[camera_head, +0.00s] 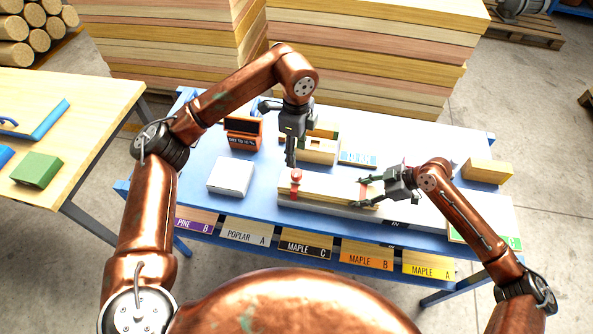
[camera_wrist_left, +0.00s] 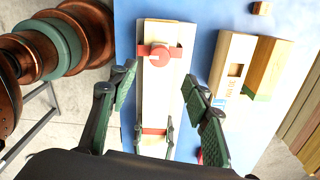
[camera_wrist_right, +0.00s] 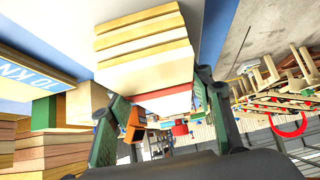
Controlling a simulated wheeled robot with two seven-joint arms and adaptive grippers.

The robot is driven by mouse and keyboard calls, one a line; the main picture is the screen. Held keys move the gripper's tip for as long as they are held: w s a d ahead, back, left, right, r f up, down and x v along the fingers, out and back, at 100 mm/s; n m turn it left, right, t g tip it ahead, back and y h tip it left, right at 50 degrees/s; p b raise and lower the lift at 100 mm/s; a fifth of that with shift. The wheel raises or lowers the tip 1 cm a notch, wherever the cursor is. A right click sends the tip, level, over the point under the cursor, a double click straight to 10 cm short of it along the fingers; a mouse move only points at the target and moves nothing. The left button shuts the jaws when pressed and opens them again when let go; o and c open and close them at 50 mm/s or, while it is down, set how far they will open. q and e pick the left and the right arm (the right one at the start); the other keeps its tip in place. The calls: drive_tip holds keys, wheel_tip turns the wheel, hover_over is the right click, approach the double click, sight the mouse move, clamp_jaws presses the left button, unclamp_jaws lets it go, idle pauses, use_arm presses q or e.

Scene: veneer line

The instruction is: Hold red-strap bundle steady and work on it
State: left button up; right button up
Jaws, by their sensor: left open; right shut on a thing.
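The red-strap bundle (camera_head: 328,187) is a long stack of pale boards lying on the blue table. A red strap with a round red knob (camera_head: 296,175) crosses its left end; the knob also shows in the left wrist view (camera_wrist_left: 160,54). A reddish band (camera_wrist_left: 153,131) lies across the other end. My right gripper (camera_head: 362,190) is shut on the bundle at its right end, one finger on each side. Its layered end (camera_wrist_right: 145,35) fills the upper right wrist view. My left gripper (camera_head: 291,160) is open and empty above the bundle, its fingers apart on either side in the left wrist view.
Wooden blocks (camera_head: 318,150) stand just behind the bundle. A white block (camera_head: 231,176) and an orange-framed display (camera_head: 243,132) are to its left. Labelled bins (camera_head: 305,243) line the table front. Another block (camera_head: 487,171) sits at the right. Tall board stacks (camera_head: 370,60) stand behind the table.

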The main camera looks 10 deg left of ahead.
sight(297, 172)
use_arm(q)
wheel_tip(297, 172, down, 10)
drive_tip(key=shift+f, duration=0.2)
drive_tip(key=shift+c, duration=0.3)
drive_tip(key=c, duration=1.1)
